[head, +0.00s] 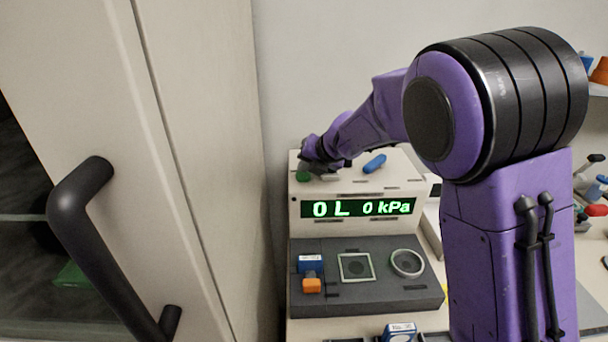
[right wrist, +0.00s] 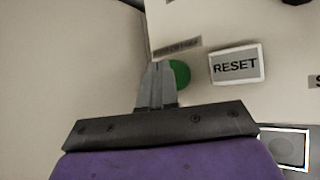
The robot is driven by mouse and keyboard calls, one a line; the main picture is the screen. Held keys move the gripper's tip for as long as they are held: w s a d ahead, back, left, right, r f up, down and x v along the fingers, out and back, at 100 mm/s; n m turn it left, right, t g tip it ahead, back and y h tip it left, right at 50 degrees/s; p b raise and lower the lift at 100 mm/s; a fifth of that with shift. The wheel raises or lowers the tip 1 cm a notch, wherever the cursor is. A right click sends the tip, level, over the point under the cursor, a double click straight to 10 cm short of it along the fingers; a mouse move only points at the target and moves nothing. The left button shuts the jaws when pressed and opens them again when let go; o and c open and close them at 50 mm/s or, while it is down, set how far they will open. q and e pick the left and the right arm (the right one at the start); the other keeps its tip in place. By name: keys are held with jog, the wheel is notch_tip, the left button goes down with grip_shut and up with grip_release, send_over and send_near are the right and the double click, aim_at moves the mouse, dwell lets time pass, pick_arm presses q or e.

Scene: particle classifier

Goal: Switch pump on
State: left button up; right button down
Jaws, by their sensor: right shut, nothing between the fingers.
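The pump unit (head: 300,226) is a cream box with a green display (head: 358,207) reading "0L 0 kPa". A round green button (head: 303,176) is on its top at the left, and a blue part (head: 374,163) is to its right. My right gripper (head: 312,165) is over the top left of the unit, beside the green button. In the right wrist view, the shut, empty fingers (right wrist: 158,75) overlap the left side of the green button (right wrist: 181,73). I cannot tell whether they touch it. A white RESET button (right wrist: 236,66) is just right of it. My left gripper is not in view.
A dark tray (head: 330,295) in front of the unit carries a blue-and-white box (head: 311,263), an orange block (head: 312,286), a square frame (head: 357,281) and a ring (head: 407,275). A tall cabinet with a black handle (head: 75,215) stands close at left. Shelves with small items are at right.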

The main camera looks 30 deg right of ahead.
aim_at(307, 175)
jog(key=shift+f+b, duration=0.5)
jog(key=shift+f, duration=0.2)
dwell(0.4)
jog(key=shift+r, duration=0.15)
jog(key=shift+r+p, duration=1.15)
jog(key=shift+p, duration=0.15)
notch_tip(307, 175, up, 5)
jog(key=p, duration=0.5)
jog(key=shift+r, duration=0.15)
